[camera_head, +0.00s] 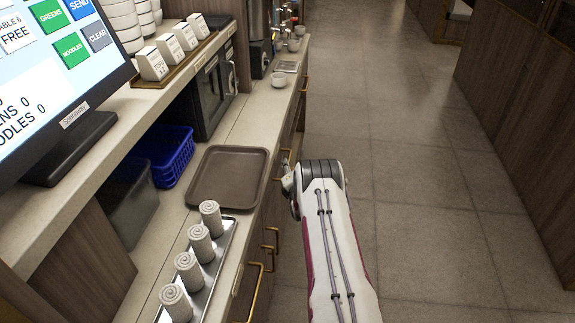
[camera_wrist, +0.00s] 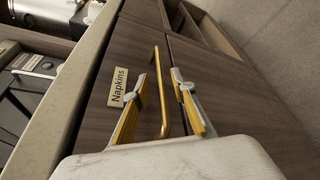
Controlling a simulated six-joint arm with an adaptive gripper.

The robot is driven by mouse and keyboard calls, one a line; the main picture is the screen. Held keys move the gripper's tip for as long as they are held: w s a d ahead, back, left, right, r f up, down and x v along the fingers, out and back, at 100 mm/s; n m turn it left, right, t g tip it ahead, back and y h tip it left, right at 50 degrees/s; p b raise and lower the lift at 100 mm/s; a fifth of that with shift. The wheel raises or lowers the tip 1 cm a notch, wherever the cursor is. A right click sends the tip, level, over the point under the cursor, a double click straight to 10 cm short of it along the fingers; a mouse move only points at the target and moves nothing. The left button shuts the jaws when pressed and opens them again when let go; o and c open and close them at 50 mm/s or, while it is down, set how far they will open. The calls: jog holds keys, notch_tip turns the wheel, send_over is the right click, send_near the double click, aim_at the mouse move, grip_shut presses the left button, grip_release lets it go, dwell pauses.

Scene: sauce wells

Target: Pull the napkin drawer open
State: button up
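The napkin drawer (camera_wrist: 92,120) has a dark wood front with a brass "Napkins" label (camera_wrist: 117,87) in the wrist view. Its long brass bar handle (camera_wrist: 157,65) runs up and down in that picture. My gripper (camera_wrist: 159,82) is open, with one finger on each side of the bar. I see gaps beside the bar, though whether a finger touches it I cannot tell. The drawer front looks flush with the cabinet. In the head view my gripper (camera_head: 290,188) is at the cabinet front beside the brown tray; the napkin handle cannot be picked out there.
The counter carries a brown tray (camera_head: 193,198), a metal tray (camera_head: 226,245) of rolled towels (camera_head: 188,271), a blue basket (camera_head: 174,172) and a screen (camera_head: 62,75). Other brass handles (camera_head: 256,290) line the cabinet front. The floor (camera_head: 430,230) to the right is clear.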

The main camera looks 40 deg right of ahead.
jog(key=shift+x, duration=1.65)
grip_shut()
